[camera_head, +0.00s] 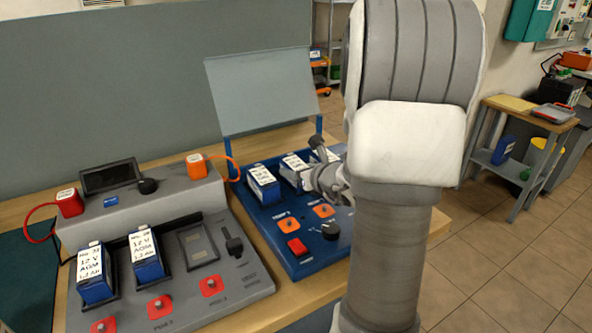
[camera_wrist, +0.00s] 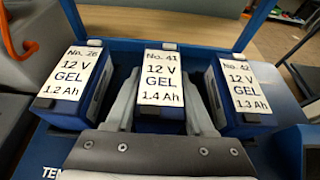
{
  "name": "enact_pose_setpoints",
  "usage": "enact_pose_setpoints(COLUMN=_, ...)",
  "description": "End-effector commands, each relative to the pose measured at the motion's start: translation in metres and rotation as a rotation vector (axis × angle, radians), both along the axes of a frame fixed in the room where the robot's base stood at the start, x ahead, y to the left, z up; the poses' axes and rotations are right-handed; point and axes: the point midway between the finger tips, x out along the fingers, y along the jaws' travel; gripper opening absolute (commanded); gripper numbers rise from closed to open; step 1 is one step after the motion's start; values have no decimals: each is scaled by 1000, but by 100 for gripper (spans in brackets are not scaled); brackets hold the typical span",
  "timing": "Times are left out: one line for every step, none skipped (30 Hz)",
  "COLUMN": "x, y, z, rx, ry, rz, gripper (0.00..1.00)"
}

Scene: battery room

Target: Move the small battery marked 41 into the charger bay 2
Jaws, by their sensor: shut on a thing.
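The battery marked No. 41 (camera_wrist: 161,77), blue with a white label reading 12 V GEL 1.4 Ah, is the middle one of three in the blue unit (camera_head: 270,222). In the head view it (camera_head: 295,163) is partly hidden by my gripper (camera_head: 322,180). My gripper (camera_wrist: 160,90) is shut on battery 41, one finger on each side. I cannot tell whether it is lifted off its seat. The grey unit (camera_head: 245,277) on the left holds two batteries marked AGM (camera_head: 95,272) (camera_head: 146,255); its right-hand bay (camera_head: 198,246) looks empty. I cannot read which bay is 2.
Battery No. 26 (camera_wrist: 73,78) stands close left of battery 41, and another GEL battery (camera_wrist: 239,90) close right. A raised clear cover (camera_head: 265,90) stands behind the blue unit. Red (camera_head: 69,203) and orange (camera_head: 196,166) cabled plugs sit on the grey unit.

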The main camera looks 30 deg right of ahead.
Motion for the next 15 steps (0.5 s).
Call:
enact_pose_setpoints(x=1, y=0, z=0, rx=-1, ry=-4, rz=0, gripper=0)
enact_pose_setpoints(x=1, y=0, z=0, rx=-1, ry=-4, rz=0, gripper=0)
enact_pose_setpoints(x=1, y=0, z=-1, rx=-1, ry=-4, rz=0, gripper=0)
enact_pose_setpoints(x=1, y=0, z=-2, rx=-1, ry=-4, rz=0, gripper=0)
enact_pose_setpoints(x=1, y=0, z=-2, rx=-1, ry=-4, rz=0, gripper=0)
enact_pose_setpoints(x=1, y=0, z=-2, rx=-1, ry=-5, rz=0, gripper=55)
enact_pose_setpoints(x=1, y=0, z=-1, rx=-1, ry=-4, rz=0, gripper=61)
enact_pose_setpoints(x=1, y=0, z=-1, rx=-1, ry=-4, rz=0, gripper=66)
enact_pose_setpoints(x=1, y=0, z=-2, rx=-1, ry=-4, rz=0, gripper=66)
enact_pose_setpoints(x=1, y=0, z=-2, rx=-1, ry=-3, rz=0, gripper=66)
enact_pose_setpoints(x=0, y=0, z=-2, rx=-1, ry=-3, rz=0, gripper=66)
enact_pose_setpoints(x=0, y=0, z=-2, rx=-1, ry=-3, rz=0, gripper=66)
enact_pose_setpoints(x=0, y=0, z=-2, rx=-1, ry=-2, rz=0, gripper=66)
enact_pose_setpoints(x=0, y=0, z=-2, rx=-1, ry=-2, rz=0, gripper=66)
enact_pose_setpoints(x=0, y=0, z=-4, rx=1, ry=2, rz=0, gripper=66)
